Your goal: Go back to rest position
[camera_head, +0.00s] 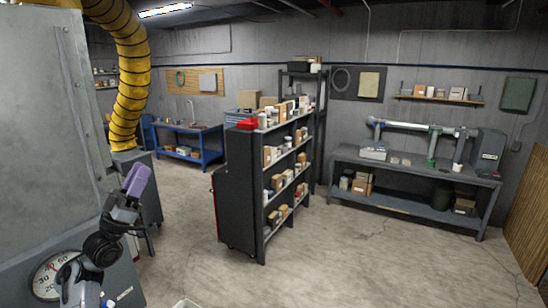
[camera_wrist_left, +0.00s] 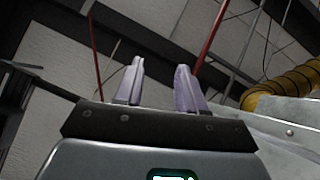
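My left gripper (camera_head: 136,180) shows at the lower left of the head view, raised, with its purple fingers pointing up beside the grey metal booth cabinet (camera_head: 50,130). In the left wrist view its two purple fingers (camera_wrist_left: 158,85) stand apart with a clear gap and nothing between them. Behind them that view shows the ceiling and a red pipe. My right gripper is in neither view.
A yellow ribbed duct (camera_head: 130,70) hangs close above my left gripper; a round gauge (camera_head: 55,275) is on the cabinet. A shelf unit (camera_head: 265,180) stands mid-room, a grey workbench (camera_head: 415,185) at right, a blue bench (camera_head: 188,145) behind. The floor right of centre is clear.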

